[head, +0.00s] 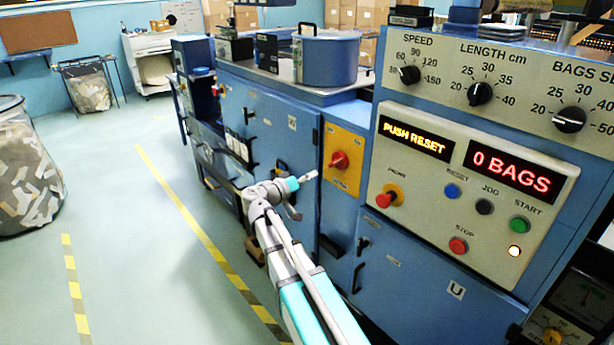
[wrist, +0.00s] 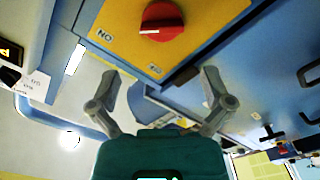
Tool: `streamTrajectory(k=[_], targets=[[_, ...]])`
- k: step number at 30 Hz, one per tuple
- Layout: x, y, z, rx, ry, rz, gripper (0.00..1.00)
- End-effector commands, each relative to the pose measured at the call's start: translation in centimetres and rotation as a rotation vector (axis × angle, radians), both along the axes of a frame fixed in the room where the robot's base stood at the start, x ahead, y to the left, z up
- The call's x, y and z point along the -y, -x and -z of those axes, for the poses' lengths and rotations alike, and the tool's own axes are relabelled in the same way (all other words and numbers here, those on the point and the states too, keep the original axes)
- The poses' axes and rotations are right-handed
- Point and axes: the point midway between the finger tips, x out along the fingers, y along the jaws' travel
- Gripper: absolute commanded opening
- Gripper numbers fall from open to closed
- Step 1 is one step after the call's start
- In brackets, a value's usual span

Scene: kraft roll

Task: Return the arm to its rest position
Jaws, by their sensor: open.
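My arm (head: 300,290) reaches up from the lower middle of the head view, in front of the blue machine. My gripper (head: 315,175) is at its far end, close to the red rotary switch (head: 339,160) on a yellow plate (head: 343,174). In the wrist view my gripper (wrist: 160,74) has its two grey fingers spread apart with nothing between them. The red switch (wrist: 162,20) shows beyond the fingertips, on its yellow plate, and no finger touches it there.
The control panel (head: 405,240) is right of my arm; its displays read "PUSH RESET" and "0 BAGS". The blue cabinet (head: 270,120) stands behind my gripper. A bin of scraps (head: 25,170) is at far left. Floor between the yellow-black lines (head: 185,210) is clear.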

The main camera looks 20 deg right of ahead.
Motion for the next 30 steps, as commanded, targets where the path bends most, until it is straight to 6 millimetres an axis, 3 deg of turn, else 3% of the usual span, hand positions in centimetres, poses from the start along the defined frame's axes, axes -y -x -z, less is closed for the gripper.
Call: streamTrajectory(k=[8, 14, 22, 30], targets=[[0.1, 0.2, 0.1, -0.006, -0.010, 0.003, 1.00], [0.5, 1.7, 1.1, -0.060, -0.090, 0.023, 1.00], [0.7, 5.9, 4.6, -0.232, -0.339, 0.050, 1.00], [-1.3, 10.7, 8.1, -0.438, -0.634, 0.020, 1.00]])
